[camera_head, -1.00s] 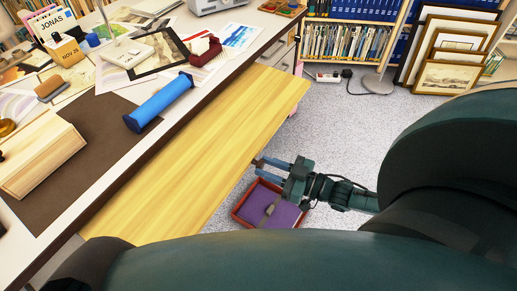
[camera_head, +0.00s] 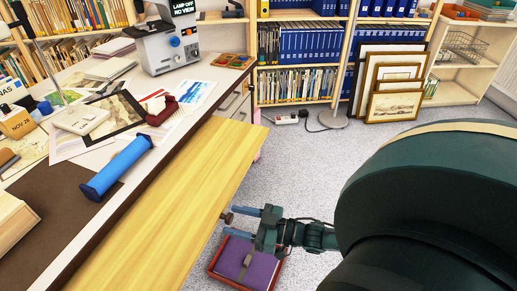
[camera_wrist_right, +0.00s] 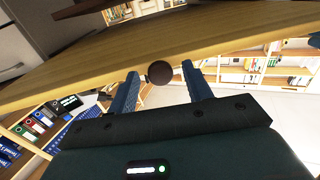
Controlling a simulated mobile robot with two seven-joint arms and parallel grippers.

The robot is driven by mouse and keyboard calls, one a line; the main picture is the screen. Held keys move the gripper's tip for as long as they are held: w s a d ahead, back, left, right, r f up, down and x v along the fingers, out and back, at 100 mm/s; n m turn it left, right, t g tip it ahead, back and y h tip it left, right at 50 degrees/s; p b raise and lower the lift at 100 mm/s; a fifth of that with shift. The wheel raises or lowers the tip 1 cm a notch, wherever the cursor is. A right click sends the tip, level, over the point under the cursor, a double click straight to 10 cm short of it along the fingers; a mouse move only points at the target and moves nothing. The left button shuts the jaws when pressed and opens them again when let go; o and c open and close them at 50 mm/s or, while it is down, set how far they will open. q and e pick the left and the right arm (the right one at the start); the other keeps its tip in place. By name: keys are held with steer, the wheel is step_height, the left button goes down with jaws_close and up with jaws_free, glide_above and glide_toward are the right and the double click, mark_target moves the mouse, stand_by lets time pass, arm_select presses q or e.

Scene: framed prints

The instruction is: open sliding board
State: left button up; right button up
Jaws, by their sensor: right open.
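The sliding board (camera_head: 165,215) is a long pale wooden panel standing out from under the desk top along its front side. A dark round knob (camera_head: 227,217) sits at its outer edge; it also shows in the right wrist view (camera_wrist_right: 159,73). My right gripper (camera_head: 230,221) is open at that edge, its two blue-grey fingers pointing at the board. In the right wrist view my right gripper (camera_wrist_right: 160,71) has one finger on each side of the knob, with gaps between. My left gripper is not in view.
The desk top (camera_head: 95,222) holds a blue roller (camera_head: 116,168), papers and a grey machine (camera_head: 165,45). A red box with a purple inside (camera_head: 248,263) is below my right gripper. Framed prints (camera_head: 394,103) lean by the shelves. Grey floor (camera_head: 300,170) is open beyond.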

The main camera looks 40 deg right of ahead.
arm_select(q)
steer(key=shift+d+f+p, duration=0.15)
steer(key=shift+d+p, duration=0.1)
steer(key=shift+p, duration=0.3)
arm_select(e)
steer(key=v, duration=1.3)
